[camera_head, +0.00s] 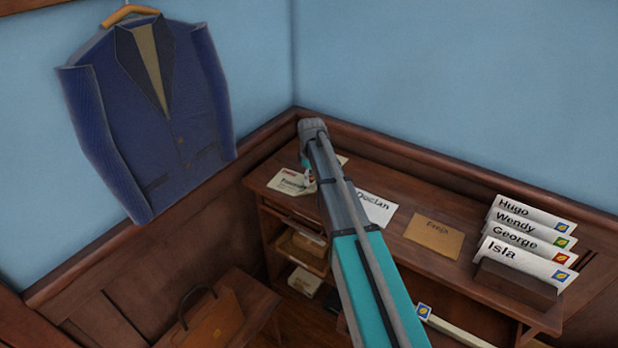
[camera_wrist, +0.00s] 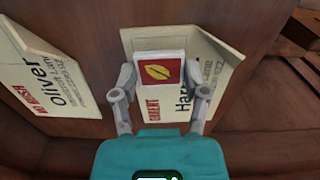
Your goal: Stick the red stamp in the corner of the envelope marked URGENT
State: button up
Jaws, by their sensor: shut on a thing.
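My gripper (camera_wrist: 158,77) is shut on the red stamp (camera_wrist: 158,71), a small white-edged square with a yellow oval design. In the wrist view the stamp is in front of a cream envelope (camera_wrist: 211,50) with a red mark that seems to read URGENT and a name starting "Har". The stamp covers part of this envelope; I cannot tell whether they touch. Left of it lies another cream envelope (camera_wrist: 50,80), named Oliver, with a different red mark ending in RUSH. In the head view my arm hides most of the stamp area.
The wooden desk (camera_head: 395,245) also bears a white Declan envelope (camera_head: 374,208) and a brown Freja envelope (camera_head: 434,234). A dark holder (camera_head: 515,284) at right keeps several stamped envelopes upright. A blue jacket (camera_head: 150,110) hangs at left; a brown bag (camera_head: 213,322) sits below.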

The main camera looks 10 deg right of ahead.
aim_at(311, 179)
jog(key=shift+f, duration=0.5)
jog(key=o, duration=0.8)
jog(key=shift+o, duration=0.2)
jog(key=shift+r, duration=0.15)
jog(key=shift+r+p, duration=3.25)
jog(key=shift+r, duration=0.15)
